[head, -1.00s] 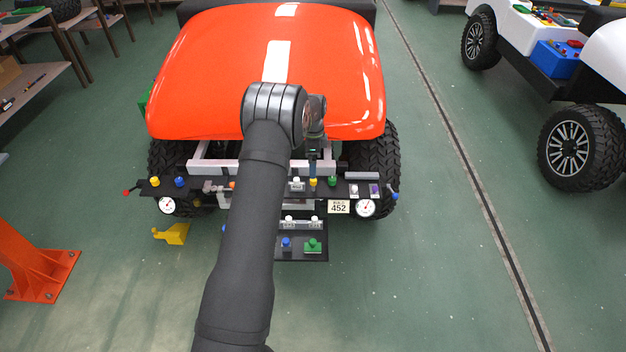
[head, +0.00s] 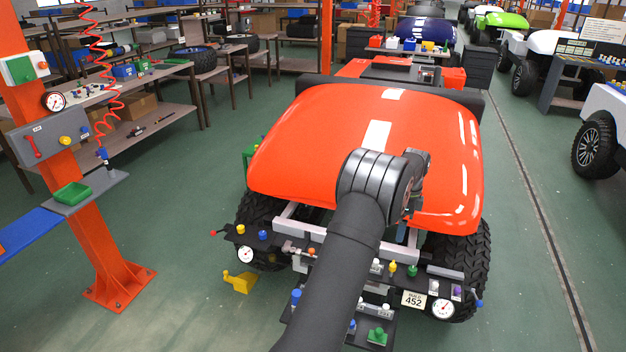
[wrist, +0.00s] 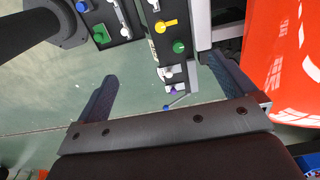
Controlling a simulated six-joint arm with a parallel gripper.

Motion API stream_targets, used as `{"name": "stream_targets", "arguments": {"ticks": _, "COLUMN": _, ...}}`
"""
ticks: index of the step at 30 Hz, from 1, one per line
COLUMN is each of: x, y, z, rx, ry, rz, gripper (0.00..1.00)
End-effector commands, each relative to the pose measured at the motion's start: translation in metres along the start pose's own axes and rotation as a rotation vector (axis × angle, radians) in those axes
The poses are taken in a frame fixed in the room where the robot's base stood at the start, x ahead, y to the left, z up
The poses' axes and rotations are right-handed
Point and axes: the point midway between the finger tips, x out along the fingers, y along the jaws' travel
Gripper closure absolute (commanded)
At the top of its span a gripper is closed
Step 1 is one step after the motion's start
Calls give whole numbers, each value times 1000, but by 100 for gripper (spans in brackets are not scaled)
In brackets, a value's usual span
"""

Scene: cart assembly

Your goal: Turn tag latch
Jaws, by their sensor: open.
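A small tag reading 452 (head: 413,299) hangs on the front panel of the orange cart, beside a round gauge. I cannot tell which part is its latch. Near it on the panel are a yellow knob (head: 392,267) with a flat pointer, a green knob (head: 413,270) and small white and purple parts. The yellow knob also shows in the wrist view (wrist: 166,23). My gripper (wrist: 160,70) is open and empty, its two dark blue fingers wide apart by the panel's end. In the head view, my arm hides most of it.
A lower black shelf with a green block (head: 377,337) juts out under the panel. The orange hood (head: 300,150) rises behind it. An orange post (head: 85,190) with a blue arm stands left. Green floor is open to the right of the cart.

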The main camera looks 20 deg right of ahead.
Motion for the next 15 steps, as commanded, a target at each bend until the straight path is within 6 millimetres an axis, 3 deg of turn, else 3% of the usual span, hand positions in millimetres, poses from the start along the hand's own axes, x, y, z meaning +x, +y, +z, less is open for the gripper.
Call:
{"name": "stream_targets", "arguments": {"ticks": 4, "x": 0, "y": 0, "z": 0, "rx": 0, "ry": 0, "rz": 0, "gripper": 2}}
{"name": "stream_targets", "arguments": {"ticks": 13, "x": 1, "y": 0, "z": 0, "rx": -3, "ry": 0, "rz": 0, "gripper": 61}}
{"name": "stream_targets", "arguments": {"ticks": 15, "x": 5, "y": 0, "z": 0, "rx": -27, "ry": 0, "rz": 0, "gripper": 62}}
